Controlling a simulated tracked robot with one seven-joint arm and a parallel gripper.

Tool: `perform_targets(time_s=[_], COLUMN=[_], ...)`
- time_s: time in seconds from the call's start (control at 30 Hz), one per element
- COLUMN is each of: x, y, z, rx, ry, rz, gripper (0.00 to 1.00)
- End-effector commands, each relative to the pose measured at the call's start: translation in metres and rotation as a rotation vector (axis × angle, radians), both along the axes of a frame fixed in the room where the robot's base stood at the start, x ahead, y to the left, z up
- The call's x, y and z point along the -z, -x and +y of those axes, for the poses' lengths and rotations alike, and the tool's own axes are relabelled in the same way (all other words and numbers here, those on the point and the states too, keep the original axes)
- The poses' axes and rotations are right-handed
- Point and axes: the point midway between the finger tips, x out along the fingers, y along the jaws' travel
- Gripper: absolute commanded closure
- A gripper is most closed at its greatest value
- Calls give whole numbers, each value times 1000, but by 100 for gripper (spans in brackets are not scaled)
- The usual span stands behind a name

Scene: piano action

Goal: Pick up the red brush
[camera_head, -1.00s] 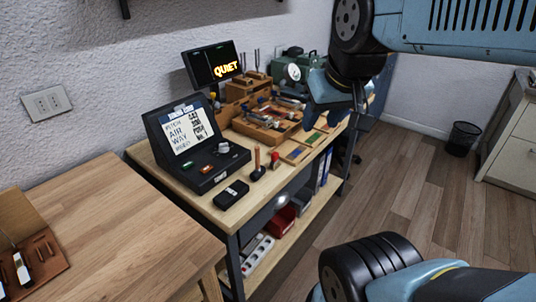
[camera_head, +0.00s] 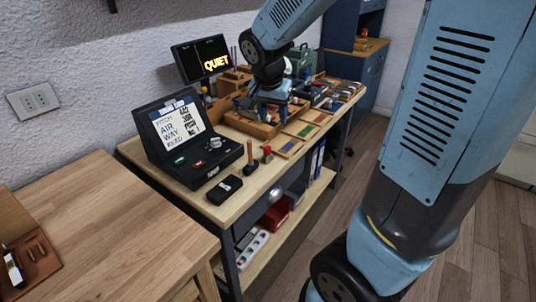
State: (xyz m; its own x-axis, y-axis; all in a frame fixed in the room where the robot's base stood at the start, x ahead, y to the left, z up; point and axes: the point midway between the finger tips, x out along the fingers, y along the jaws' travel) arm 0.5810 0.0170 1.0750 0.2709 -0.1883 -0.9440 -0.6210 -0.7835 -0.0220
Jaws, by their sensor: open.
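My gripper (camera_head: 264,112) is at the wooden tray (camera_head: 236,124) on the workbench, pointing down. It is open; its fingertips are small, and I cannot tell whether they touch anything. My wrist and fingers hide part of the tray's contents. I cannot clearly make out a red brush. A small upright thing with a red part (camera_head: 267,153) stands at the bench's front edge, in front of the tray and apart from my gripper; it is too small to identify for sure.
A dark console (camera_head: 190,140) with a lit screen stands left of the tray. A black box (camera_head: 224,189) and a wooden-handled tool (camera_head: 250,158) are near the front edge. Colored strips (camera_head: 300,129) lie right of the tray. A monitor (camera_head: 201,60) stands behind.

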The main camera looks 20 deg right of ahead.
Motion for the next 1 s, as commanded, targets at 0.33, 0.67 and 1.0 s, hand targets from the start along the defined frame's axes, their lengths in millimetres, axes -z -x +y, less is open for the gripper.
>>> perform_targets(time_s=[0.33,0.67,1.0], x=[60,88,135], y=[-52,-65,-77], z=[25,24,9], rx=[183,222,220], ry=[49,58,58], rz=[-14,-23,-23], gripper=[49,49,49])
